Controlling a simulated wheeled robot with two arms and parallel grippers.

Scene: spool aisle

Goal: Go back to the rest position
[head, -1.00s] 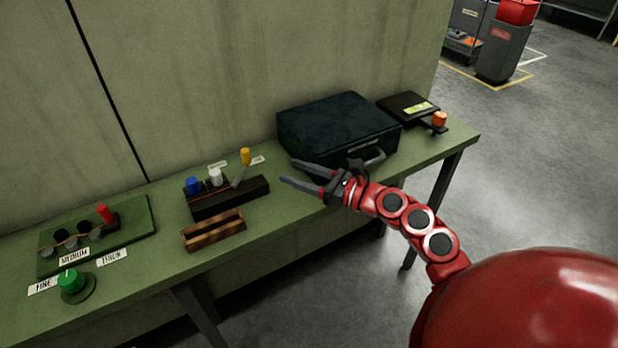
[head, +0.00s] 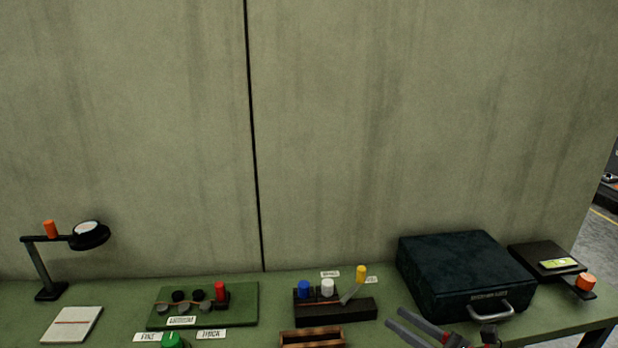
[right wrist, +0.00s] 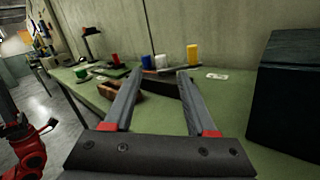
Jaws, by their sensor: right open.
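My right gripper (head: 420,328) shows at the bottom edge of the head view, in front of the dark case. Its jaws are open with nothing between them. In the right wrist view its two grey fingers (right wrist: 153,88) stand apart over the green bench (right wrist: 225,103), pointing toward the black rack with the spools. The dark case is beside the fingers on the right there. My left gripper is not in the head view; in the right wrist view a red arm part shows at the left edge, and I cannot tell whether it ends in a gripper.
The dark case (head: 465,268) stands on the bench at right, near a black scale (head: 545,258). A black rack (head: 340,311) holds blue, white and yellow pieces, with a wooden tray (head: 312,338) before it. A green board (head: 243,305) and a lamp (head: 88,236) are further left.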

